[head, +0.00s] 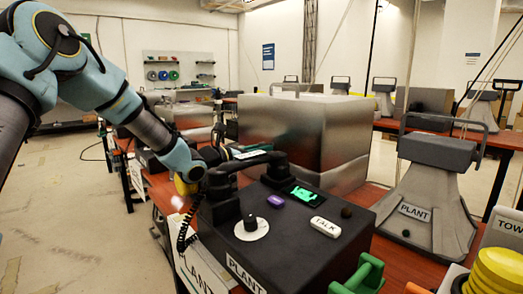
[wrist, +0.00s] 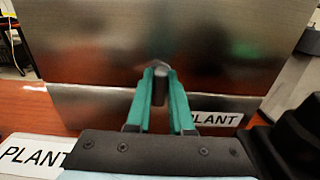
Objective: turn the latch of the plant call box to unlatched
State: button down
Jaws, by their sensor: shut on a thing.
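The plant call box is a large brushed-metal box (head: 300,130) behind the black desk phone in the head view. Its front face fills the wrist view (wrist: 90,55), with a horizontal seam across it and a PLANT label (wrist: 216,118) low down. The latch (wrist: 160,86) is a small dark upright piece at the seam. My gripper (wrist: 161,90) has its green fingers on either side of the latch, shut on it. The latch's lower part is between the fingers, and I cannot tell its exact turn.
The black PLANT desk phone (head: 285,225), with its handset and coiled cord, stands close in front of the box. A grey PLANT horn-shaped stand (head: 432,200) is to the right. A green bracket (head: 362,275) and yellow discs (head: 497,270) are at the front right. Open floor lies left.

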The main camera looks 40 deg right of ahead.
jog(key=shift+f+b, duration=0.2)
jog(key=shift+b, duration=0.1)
jog(key=m+b, duration=0.1)
jog(key=b, duration=0.2)
jog(key=m+b, duration=0.2)
jog(key=b, duration=0.2)
jog(key=shift+s+f+m, duration=0.1)
jog(key=shift+f+m, duration=0.2)
jog(key=shift+f, duration=0.05)
jog(key=m+b, duration=0.6)
jog(key=b, duration=0.7)
jog(key=shift+s+f, duration=0.1)
jog(key=shift+f, duration=0.05)
jog(key=m+b, duration=0.5)
jog(key=b, duration=0.5)
jog(key=m+b, duration=0.1)
jog(key=b, duration=0.1)
jog(key=m+b, duration=0.2)
jog(key=shift+r, duration=0.35)
jog(key=c, duration=0.8)
grip_release()
jog(key=shift+r, duration=0.1)
